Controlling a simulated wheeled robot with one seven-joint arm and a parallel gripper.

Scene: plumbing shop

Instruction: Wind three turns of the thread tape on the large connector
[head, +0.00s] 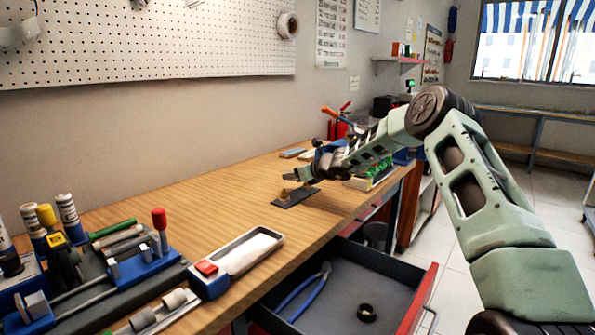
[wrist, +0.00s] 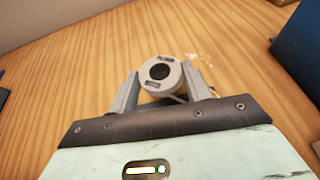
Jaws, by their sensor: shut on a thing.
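My gripper (wrist: 160,88) is shut on a white round roll with a dark centre, which looks like the thread tape (wrist: 148,67). One finger is on each side of it in the wrist view. In the head view my gripper (head: 291,176) is above the bench, over or close to a small dark mat (head: 300,197). A small brass-coloured piece (head: 284,194), perhaps the large connector, stands on that mat. It is too small to tell whether tape is on it. The connector is not clearly seen in the wrist view.
An open drawer (head: 345,299) below the bench holds blue pliers (head: 303,291) and a dark ring (head: 366,312). A metal tray (head: 250,252) and a tool rack (head: 100,275) stand at the near left. Bins (head: 372,179) stand beyond my gripper. The bench middle is clear.

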